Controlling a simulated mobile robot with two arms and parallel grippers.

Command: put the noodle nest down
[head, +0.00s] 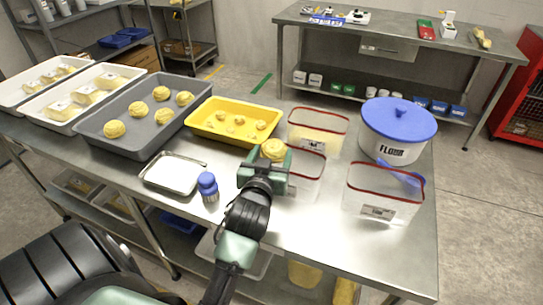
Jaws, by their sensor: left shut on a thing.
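My left gripper (265,165) reaches in from the bottom over the steel table and is shut on a yellow noodle nest (273,149). The nest shows just beyond the jaws, in front of the yellow tray (208,137) and beside the clear red-rimmed bins. How high the nest is above the table I cannot tell. A grey tray (140,142) to the left holds several similar nests. The yellow tray holds several small yellow pieces. My right gripper is not in view.
A small metal tray (172,188) and a blue-capped bottle (208,186) stand left of my gripper. Red-rimmed bins (318,120) and a blue-lidded flour tub (396,145) stand to the right. Another bin (352,203) holds a blue scoop. White trays (62,128) lie far left. The front right tabletop is clear.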

